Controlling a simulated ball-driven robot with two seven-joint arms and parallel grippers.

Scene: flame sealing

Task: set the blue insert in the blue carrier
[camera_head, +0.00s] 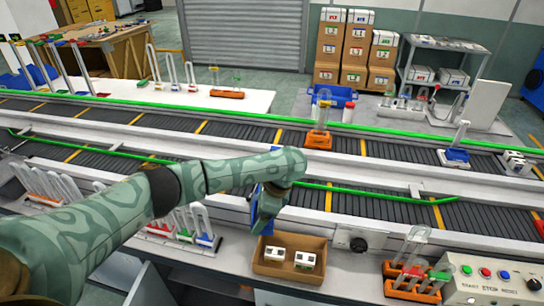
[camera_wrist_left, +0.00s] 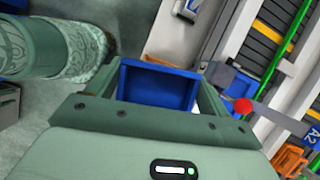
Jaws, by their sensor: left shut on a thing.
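My left gripper (camera_head: 264,222) hangs over the near table edge, just behind the cardboard tray. It is shut on the blue insert (camera_head: 270,202), a blue block partly covered by my wrist. In the left wrist view the blue insert (camera_wrist_left: 157,86) sits between the two fingers as a blue, open-looking frame. A blue-and-white carrier (camera_head: 455,158) with an upright clear tube stands on the far conveyor at the right, well apart from my gripper. My right gripper is not in view.
The cardboard tray (camera_head: 263,268) holds two small white boxes. An orange carrier (camera_head: 320,140) with tubes stands on the far conveyor. Tube racks (camera_head: 180,233) stand left of my gripper.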

